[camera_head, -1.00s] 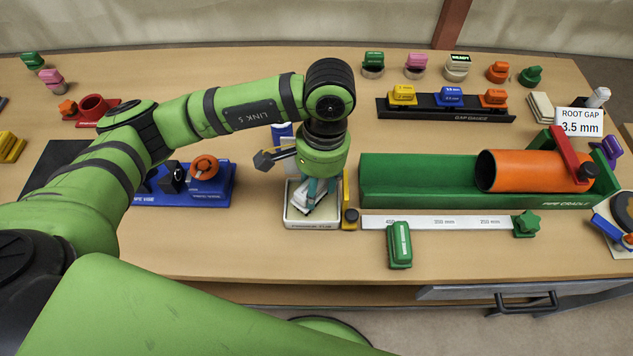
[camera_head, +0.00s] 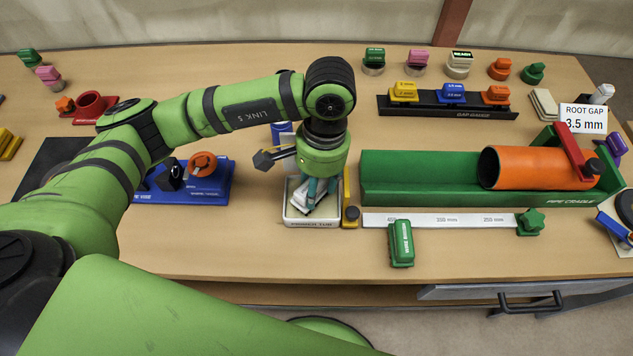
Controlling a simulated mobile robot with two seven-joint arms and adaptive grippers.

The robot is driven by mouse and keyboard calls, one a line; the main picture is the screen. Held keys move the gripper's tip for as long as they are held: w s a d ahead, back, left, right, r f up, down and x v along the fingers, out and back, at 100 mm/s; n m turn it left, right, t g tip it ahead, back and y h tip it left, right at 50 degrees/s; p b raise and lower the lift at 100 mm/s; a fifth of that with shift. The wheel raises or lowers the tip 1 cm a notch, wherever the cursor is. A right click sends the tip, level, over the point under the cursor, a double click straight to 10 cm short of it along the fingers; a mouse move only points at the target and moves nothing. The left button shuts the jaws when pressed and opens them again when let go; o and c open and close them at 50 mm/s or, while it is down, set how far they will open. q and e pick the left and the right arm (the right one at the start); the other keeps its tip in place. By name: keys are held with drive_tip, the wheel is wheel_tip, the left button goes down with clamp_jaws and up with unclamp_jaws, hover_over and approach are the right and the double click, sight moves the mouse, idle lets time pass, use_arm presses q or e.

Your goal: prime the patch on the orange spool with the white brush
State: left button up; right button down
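The orange spool (camera_head: 530,167) lies on its side at the right end of the green pipe cradle (camera_head: 420,180), under a red clamp arm (camera_head: 573,152). No patch on the spool can be made out. My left gripper (camera_head: 318,196) points down into the white primer tub (camera_head: 312,223) at the table's middle. A white thing (camera_head: 308,203), perhaps the white brush, shows in the tub beside its teal fingers. The fingers partly hide it, and I cannot tell whether they grip it. My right gripper is not in view.
A yellow upright piece (camera_head: 348,200) stands against the tub's right side. A white ruler strip (camera_head: 440,221) and a green block (camera_head: 401,243) lie in front of the cradle. A blue vise (camera_head: 190,190) stands left of the tub. The gap gauge rack (camera_head: 447,106) is behind the cradle.

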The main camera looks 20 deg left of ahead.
use_arm(q)
drive_tip(key=shift+r+p, duration=0.8)
drive_tip(key=shift+r, duration=2.7)
